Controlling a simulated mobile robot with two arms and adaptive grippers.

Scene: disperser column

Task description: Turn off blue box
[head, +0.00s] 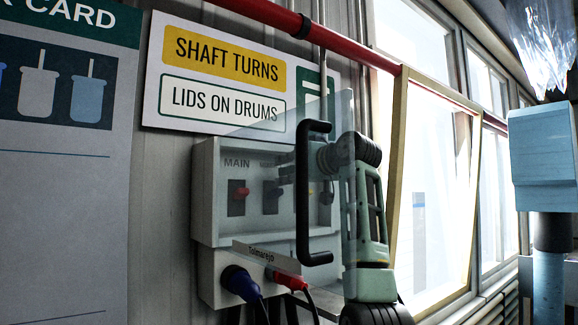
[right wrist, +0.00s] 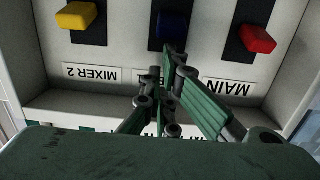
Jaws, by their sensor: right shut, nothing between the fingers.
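A grey switch box (head: 208,190) hangs on the wall with its clear cover raised on a black handle (head: 303,200). The right wrist view shows its face upside down: a yellow switch (right wrist: 78,16) marked MIXER 2, a blue switch (right wrist: 172,24) in the middle and a red switch (right wrist: 258,39) marked MAIN. The middle label is mostly hidden by my fingers. My right gripper (right wrist: 172,58) is shut and empty, its tips in front of the blue switch's slot; I cannot tell whether they touch. A light-blue box (head: 543,150) stands on a column at the right. My left gripper is out of view.
A blue plug (head: 240,284) and a red plug (head: 288,280) with cables sit under the switch box. A red pipe (head: 345,50) runs above it. A sign (head: 225,75) and a card (head: 65,190) are on the wall. An open window frame (head: 398,150) stands right of my arm.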

